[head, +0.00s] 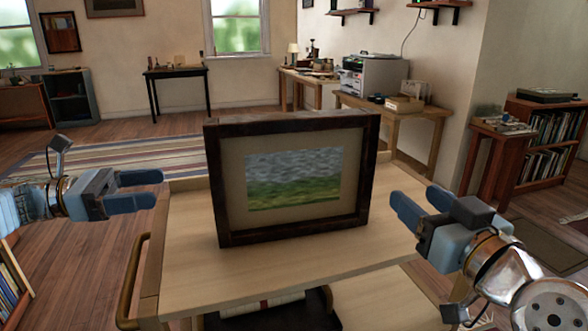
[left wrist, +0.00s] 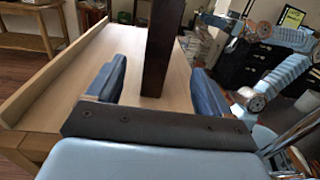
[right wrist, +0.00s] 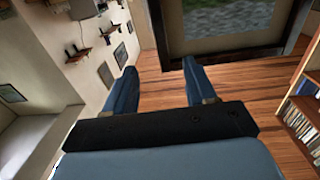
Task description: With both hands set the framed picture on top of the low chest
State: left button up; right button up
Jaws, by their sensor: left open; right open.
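The framed picture (head: 292,178), a dark wood frame around a cloudy green landscape, stands upright on a light wooden cart top (head: 185,270). My left gripper (head: 158,188) is open, left of the frame and apart from it. In the left wrist view the frame's dark edge (left wrist: 162,45) shows between the open fingers (left wrist: 157,78). My right gripper (head: 412,195) is open, right of the frame with a gap. The right wrist view shows the frame (right wrist: 160,30) ahead of the open fingers (right wrist: 160,80). I cannot identify the low chest in these views.
The cart has raised edges and a brass-coloured handle (head: 132,285) at its left. A lower pale surface (head: 375,305) shows below its front. A wooden side table (head: 425,110), a small stand (head: 500,130) and a bookshelf (head: 545,140) stand at the right. A striped rug (head: 110,160) lies behind.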

aim_at(371, 161)
pick_arm(q)
jog(key=shift+d, duration=0.1)
pick_arm(e)
jog(key=x, duration=1.3)
jog(key=shift+w+a, duration=0.1)
jog(key=shift+w, duration=0.3)
pick_arm(q)
jog(key=x, duration=1.3)
jog(key=shift+d, duration=0.35)
jog(key=shift+w, duration=0.1)
jog(key=shift+r, duration=0.1)
jog(key=c, duration=1.1)
pick_arm(e)
grip_shut()
pick_arm(q)
jog(key=c, duration=0.4)
